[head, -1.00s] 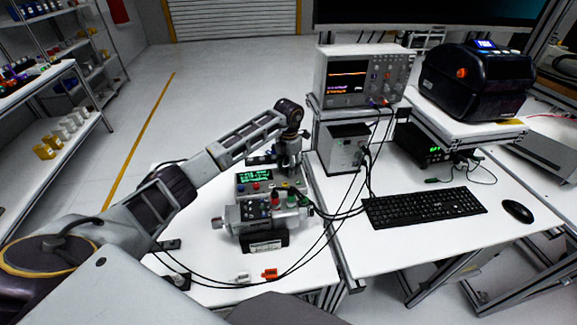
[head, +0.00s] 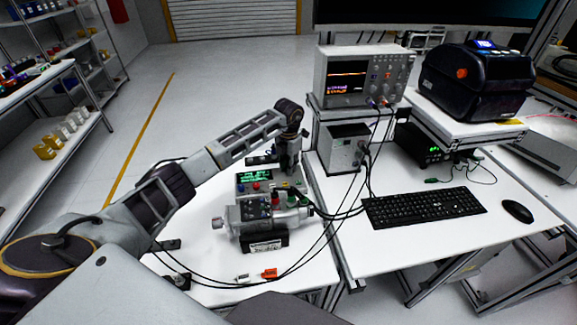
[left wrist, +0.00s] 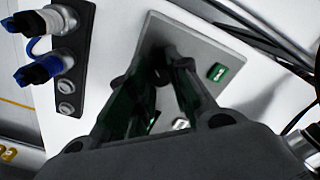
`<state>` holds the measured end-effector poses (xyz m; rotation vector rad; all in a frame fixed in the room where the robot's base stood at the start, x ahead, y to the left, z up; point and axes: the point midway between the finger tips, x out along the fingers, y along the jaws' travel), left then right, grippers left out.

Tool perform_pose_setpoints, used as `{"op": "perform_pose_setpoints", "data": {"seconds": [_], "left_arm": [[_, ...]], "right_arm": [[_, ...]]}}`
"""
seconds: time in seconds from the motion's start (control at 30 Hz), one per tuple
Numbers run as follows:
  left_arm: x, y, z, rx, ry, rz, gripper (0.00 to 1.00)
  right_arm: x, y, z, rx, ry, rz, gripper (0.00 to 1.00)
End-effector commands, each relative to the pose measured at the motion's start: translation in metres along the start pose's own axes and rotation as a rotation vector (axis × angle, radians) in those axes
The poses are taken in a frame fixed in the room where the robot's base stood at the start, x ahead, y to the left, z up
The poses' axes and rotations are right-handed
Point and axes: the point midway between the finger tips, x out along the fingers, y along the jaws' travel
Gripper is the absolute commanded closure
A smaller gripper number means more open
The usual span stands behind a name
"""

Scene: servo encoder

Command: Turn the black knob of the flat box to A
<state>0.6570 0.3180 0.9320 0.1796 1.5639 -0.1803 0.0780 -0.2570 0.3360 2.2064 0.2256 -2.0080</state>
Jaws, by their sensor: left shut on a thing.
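In the left wrist view the two fingers (left wrist: 163,72) close in on a dark thing standing on the grey face of the box (left wrist: 207,52). This is likely the black knob, mostly hidden by the fingers. A green label (left wrist: 217,72) shows beside the fingers, and a pale mark (left wrist: 181,124) shows between them. I cannot read the knob's pointer. My right gripper is out of view.
A grey cylindrical device (head: 240,214) on a black stand is just in front of the box. Black cables run from it across the table. A dark strip with blue and white connectors (left wrist: 66,70) lies beside the box. An orange connector (head: 269,273) lies near the front.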

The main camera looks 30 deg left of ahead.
Motion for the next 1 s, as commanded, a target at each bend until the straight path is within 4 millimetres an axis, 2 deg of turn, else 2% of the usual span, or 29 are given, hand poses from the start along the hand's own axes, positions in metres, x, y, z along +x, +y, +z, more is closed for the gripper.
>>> {"op": "perform_pose_setpoints", "data": {"seconds": [0.7, 1.0], "left_arm": [[-0.001, 0.001, 0.0, -0.484, -0.001, 0.001, 1.0], [-0.001, 0.001, 0.0, -0.631, 0.0, 0.0, 1.0]], "right_arm": [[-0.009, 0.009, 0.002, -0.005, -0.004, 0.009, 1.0], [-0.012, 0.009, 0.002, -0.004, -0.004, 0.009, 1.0]]}}
